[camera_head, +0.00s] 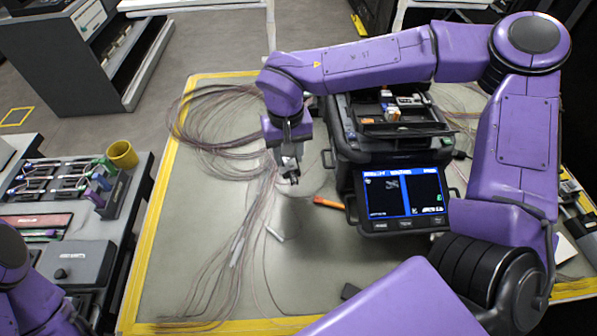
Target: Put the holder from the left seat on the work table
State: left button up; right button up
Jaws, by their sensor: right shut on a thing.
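My right arm reaches across from the right, and its gripper (290,176) points down over the left-middle of the grey work table (320,275). It is shut on a small dark and silver piece, which looks like the holder (289,165). The fingers hide much of it. I cannot tell whether it touches the table. The dark splicer (347,172), with a lit screen, stands to the right of the gripper. Its top carries small fittings, but my arm partly covers it and the left seat cannot be made out clearly. My left gripper is out of view.
Coiled thin fibres (200,130) lie on the left of the table and trail toward the front. A side bench with a yellow cup (122,154) stands at left. The front middle of the table is mostly clear.

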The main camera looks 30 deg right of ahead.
jog(key=s+d+r+m, duration=0.1)
jog(key=s+r+m, duration=0.3)
jog(key=s+m, duration=0.8)
jog(key=shift+n, duration=0.4)
jog(key=w+f, duration=0.3)
jog(key=w, duration=0.1)
jog(key=w+d+f, duration=0.1)
jog(key=w+f, duration=0.2)
jog(key=w, duration=0.2)
jog(key=w+d+f+p, duration=0.1)
jog(key=w+f, duration=0.3)
jog(key=shift+w+f, duration=0.1)
jog(key=shift+w, duration=0.1)
jog(key=shift+a+f, duration=0.1)
jog(key=shift+f, duration=1.3)
jog(key=shift+f, duration=0.1)
jog(key=o, duration=1.1)
